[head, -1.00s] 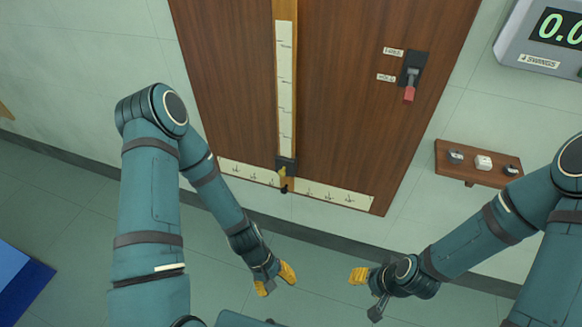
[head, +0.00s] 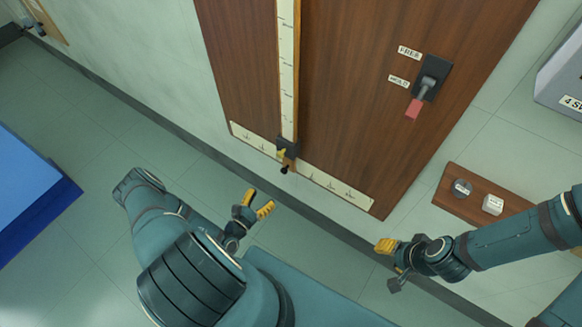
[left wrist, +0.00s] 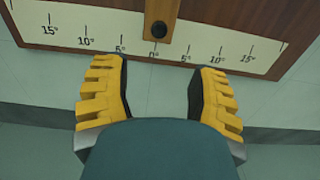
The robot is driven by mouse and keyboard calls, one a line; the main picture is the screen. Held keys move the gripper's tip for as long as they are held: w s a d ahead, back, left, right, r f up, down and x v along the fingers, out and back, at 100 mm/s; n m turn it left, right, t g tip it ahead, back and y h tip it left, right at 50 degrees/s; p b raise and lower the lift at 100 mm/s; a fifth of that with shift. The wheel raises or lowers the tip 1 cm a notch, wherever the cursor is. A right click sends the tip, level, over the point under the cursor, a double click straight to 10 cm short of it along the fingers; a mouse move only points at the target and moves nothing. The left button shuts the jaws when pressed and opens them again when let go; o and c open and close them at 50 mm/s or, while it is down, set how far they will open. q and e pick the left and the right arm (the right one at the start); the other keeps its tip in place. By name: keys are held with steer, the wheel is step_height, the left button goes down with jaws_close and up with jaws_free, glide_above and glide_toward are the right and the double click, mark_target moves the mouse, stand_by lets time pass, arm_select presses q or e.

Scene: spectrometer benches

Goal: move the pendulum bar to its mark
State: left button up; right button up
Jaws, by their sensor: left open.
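The pendulum bar (head: 289,75) is a light strip hanging down the brown board, with a dark block and a black knob at its foot. In the left wrist view the bar's foot (left wrist: 161,12) is near the 0° label of the angle scale (left wrist: 225,45). The scale also shows in the head view (head: 335,187). My left gripper (head: 258,201) is open and empty, below and apart from the knob; in its wrist view its yellow fingers (left wrist: 161,85) spread either side of the knob's line. My right gripper (head: 386,246) is to the right; its finger gap is unclear.
A lever with a red handle (head: 415,108) on the board points down, beside the HOLD label (head: 398,81). A blue object (head: 30,190) lies at left.

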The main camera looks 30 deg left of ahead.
mark_target(283, 173)
arm_select(q)
steer(key=w, duration=0.4)
steer(key=w+b, duration=0.1)
steer(key=w, duration=0.4)
steer(key=w+d+b, duration=0.1)
steer(key=w, duration=0.3)
steer(key=shift+w, duration=0.3)
arm_select(e)
steer(key=shift+w+f, duration=0.2)
steer(key=shift+f, duration=0.95)
